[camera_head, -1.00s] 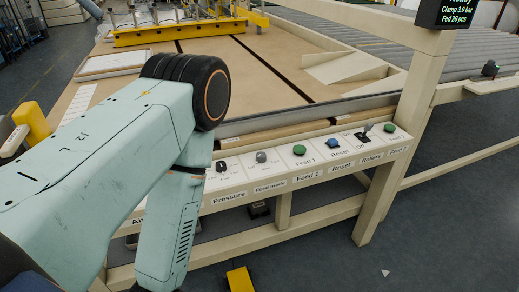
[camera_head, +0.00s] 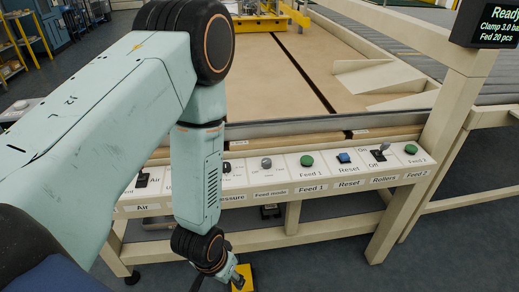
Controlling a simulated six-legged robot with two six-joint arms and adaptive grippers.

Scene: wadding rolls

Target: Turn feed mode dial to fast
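The feed mode dial (camera_head: 266,162) is a small grey knob on the white control panel, above the label "Feed mode". Its setting is too small to read. The pressure dial (camera_head: 228,166) sits just left of it, partly hidden by my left arm. My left arm comes in from the left and bends down in front of the panel. My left gripper (camera_head: 236,277) hangs low, below and left of the dial and apart from it, at the bottom of the view. Its fingers are small and unclear. My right gripper is not in view.
Right of the dial are a green Feed 1 button (camera_head: 306,160), a blue Reset button (camera_head: 344,157), a Rollers switch (camera_head: 380,152) and a green Feed 2 button (camera_head: 410,149). A cream post stands at the right under a display (camera_head: 488,25). Open floor lies in front.

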